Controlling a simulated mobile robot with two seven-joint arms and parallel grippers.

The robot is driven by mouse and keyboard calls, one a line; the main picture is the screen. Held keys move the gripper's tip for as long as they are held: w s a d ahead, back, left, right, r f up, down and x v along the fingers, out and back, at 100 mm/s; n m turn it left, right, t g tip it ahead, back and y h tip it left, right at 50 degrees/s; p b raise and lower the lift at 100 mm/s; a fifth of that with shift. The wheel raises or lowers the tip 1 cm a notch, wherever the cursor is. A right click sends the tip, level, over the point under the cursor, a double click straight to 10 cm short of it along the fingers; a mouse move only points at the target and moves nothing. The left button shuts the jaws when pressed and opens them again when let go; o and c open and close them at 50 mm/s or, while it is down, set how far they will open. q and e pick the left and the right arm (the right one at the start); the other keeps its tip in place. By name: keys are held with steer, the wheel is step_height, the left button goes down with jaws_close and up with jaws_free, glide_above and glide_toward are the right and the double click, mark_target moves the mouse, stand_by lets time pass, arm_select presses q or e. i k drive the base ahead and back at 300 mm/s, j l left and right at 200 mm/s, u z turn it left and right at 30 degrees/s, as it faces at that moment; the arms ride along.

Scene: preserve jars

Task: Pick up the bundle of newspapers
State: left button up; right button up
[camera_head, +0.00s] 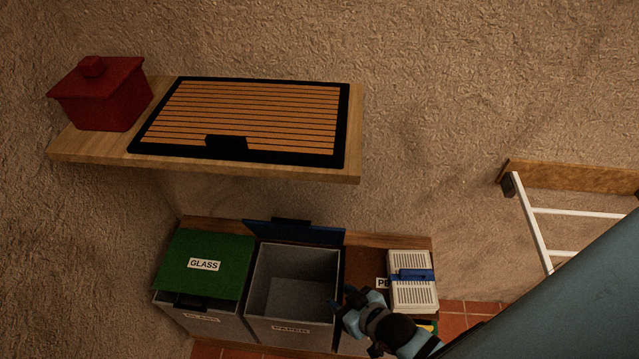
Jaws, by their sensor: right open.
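The bundle of newspapers (412,296) is a pale stack with printed lines and a blue band around its middle. It lies on top of the bins at the lower right, partly over a brown lid (362,267). My right gripper (347,298) is open, just left of and in front of the bundle, by the right edge of the open grey bin. No gap between its fingers and the bundle is closed; the fingers appear empty. My left gripper is not in view.
The open grey bin (290,328) has its blue lid (295,233) raised and looks empty. A green-lidded GLASS bin (205,282) stands left. Above, a wooden shelf (250,171) holds a red pot (105,98) and a slatted black frame (240,115). A white ladder-like rack (533,225) stands right.

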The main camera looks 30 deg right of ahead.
mark_target(410, 281)
steer(key=z, duration=1.85)
